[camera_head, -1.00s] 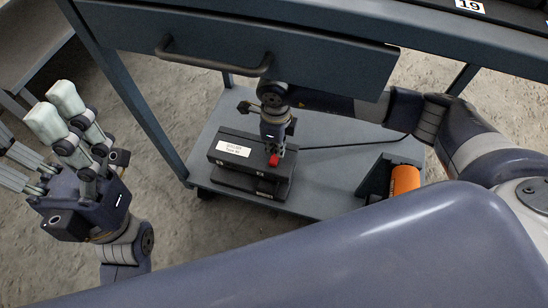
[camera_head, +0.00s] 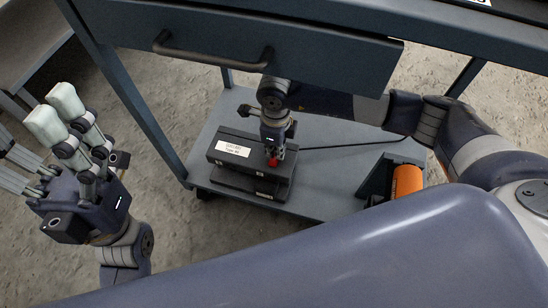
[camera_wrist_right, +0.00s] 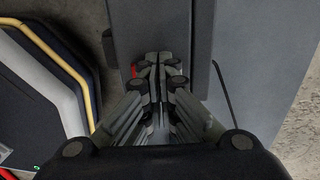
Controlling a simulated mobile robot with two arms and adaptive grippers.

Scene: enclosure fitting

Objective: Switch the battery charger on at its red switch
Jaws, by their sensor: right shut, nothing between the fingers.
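The battery charger (camera_head: 225,165) is a dark box with a white label on its top, on the low shelf. Its red switch (camera_head: 273,162) shows at the box's right end, just under my right gripper (camera_head: 275,150). That gripper points down, shut and empty; whether it touches the switch I cannot tell. In the right wrist view the closed fingers (camera_wrist_right: 155,66) lie over the dark box, and a sliver of the red switch (camera_wrist_right: 134,71) shows just left of them. My left gripper (camera_head: 50,125) is open and empty, at the far left, away from the shelf.
A drawer with a bar handle (camera_head: 212,56) overhangs the shelf (camera_head: 325,195). An orange cylinder (camera_head: 407,181) in a dark holder stands to the right on the shelf. A black cable (camera_head: 340,146) runs right from the charger. A cart leg (camera_head: 140,110) stands left.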

